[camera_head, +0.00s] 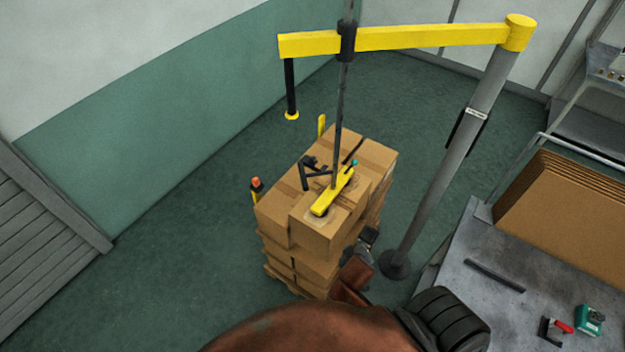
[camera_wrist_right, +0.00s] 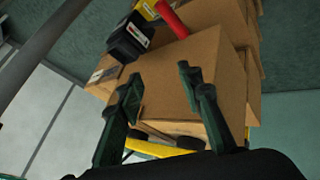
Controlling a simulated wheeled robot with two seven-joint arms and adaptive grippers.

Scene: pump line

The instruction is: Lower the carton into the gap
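A brown carton (camera_head: 322,232) is at the front of the stack, under the yellow vacuum lifter (camera_head: 333,192) that hangs from a thin rod. The lifter sits on its top, and a black handle (camera_head: 311,174) sticks out to the left. I cannot tell whether the carton is clear of the stack. The gap itself is not clearly visible. My right gripper (camera_head: 366,240) is low at the carton's right side. In the right wrist view its two fingers (camera_wrist_right: 165,100) are apart, with a carton face (camera_wrist_right: 178,72) beyond and nothing held. My left gripper is not in view.
Other cartons (camera_head: 372,153) stand stacked on a pallet. A yellow boom (camera_head: 430,36) on a grey post (camera_head: 455,150) spans above. A grey bench (camera_head: 490,258) with flat cardboard and tools stands at right. Green floor (camera_head: 190,240) is free at left.

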